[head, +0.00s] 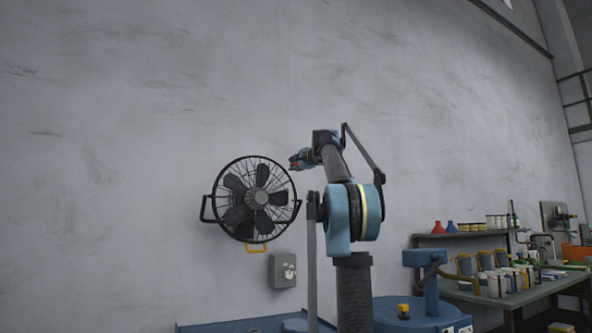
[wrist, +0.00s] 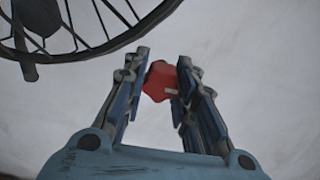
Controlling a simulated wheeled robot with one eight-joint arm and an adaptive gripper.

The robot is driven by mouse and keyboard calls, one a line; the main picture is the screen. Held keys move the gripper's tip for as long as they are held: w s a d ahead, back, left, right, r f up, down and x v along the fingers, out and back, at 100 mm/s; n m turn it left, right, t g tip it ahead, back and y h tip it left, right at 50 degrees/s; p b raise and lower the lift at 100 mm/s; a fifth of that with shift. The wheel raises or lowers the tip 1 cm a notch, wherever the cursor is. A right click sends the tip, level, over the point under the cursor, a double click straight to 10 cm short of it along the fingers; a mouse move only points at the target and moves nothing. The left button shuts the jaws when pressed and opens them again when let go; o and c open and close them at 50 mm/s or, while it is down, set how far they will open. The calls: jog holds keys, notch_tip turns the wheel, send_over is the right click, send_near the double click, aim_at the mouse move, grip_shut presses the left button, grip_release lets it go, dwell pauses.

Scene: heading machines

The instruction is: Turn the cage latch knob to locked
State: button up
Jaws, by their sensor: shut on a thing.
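A black wall fan with a round wire cage (head: 257,198) hangs on the grey wall; its rim also shows at the top left of the wrist view (wrist: 150,22). A red cage latch knob (wrist: 160,82) sits between my gripper's fingers (wrist: 163,62), with a small pale mark on its right side. My gripper is shut on the knob, one finger on each side. In the head view my gripper (head: 296,160) is at the upper right of the cage, where only a little red shows. How far the knob is turned I cannot tell.
A workbench (head: 530,293) with jars and tools stands at the right. The wall left of the fan is bare.

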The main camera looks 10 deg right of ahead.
dwell(0.4)
jog(key=o, duration=0.8)
jog(key=shift+w+f, duration=0.15)
jog(key=shift+o, duration=0.2)
jog(key=v, duration=1.2)
